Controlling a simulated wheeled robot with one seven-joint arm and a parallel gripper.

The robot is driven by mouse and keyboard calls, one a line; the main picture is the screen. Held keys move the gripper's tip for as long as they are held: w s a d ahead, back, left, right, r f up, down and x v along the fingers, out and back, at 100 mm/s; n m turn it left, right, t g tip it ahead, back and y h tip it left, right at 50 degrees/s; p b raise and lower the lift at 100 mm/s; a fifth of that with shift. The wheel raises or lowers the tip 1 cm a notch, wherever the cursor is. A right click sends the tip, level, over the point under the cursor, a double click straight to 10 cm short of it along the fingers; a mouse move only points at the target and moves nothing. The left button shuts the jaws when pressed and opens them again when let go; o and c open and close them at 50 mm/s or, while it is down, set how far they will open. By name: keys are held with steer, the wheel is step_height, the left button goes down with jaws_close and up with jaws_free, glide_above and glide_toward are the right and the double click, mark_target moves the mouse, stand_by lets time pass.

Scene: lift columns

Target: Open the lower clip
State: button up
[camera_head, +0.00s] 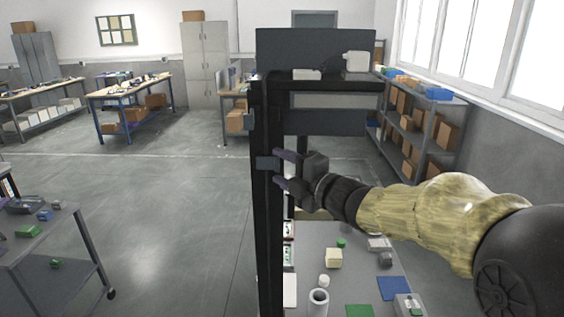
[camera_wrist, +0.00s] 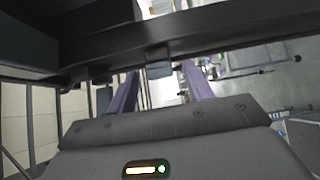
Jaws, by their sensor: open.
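A dark grey clip (camera_head: 267,163), the lower of two, sits on the tall black column (camera_head: 266,225) in the head view. In the wrist view a small block-like clip (camera_wrist: 159,69) shows between the tips of my fingers. The other clip (camera_head: 250,121) is higher on the column. My gripper (camera_head: 277,169) is open, its purple fingers pointing left at the column, one above the other, at the lower clip's height. I cannot tell whether the fingers touch the clip. Nothing is held.
The column carries a dark panel (camera_head: 314,50) and a shelf with small white items at the top. A grey table (camera_head: 335,240) with small blocks and a cup (camera_head: 318,302) stands below my arm. Another workbench (camera_head: 55,262) stands left; open floor lies between.

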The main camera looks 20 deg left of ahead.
steer(key=shift+w+a, duration=0.15)
steer(key=shift+a, duration=0.1)
steer(key=c, duration=1)
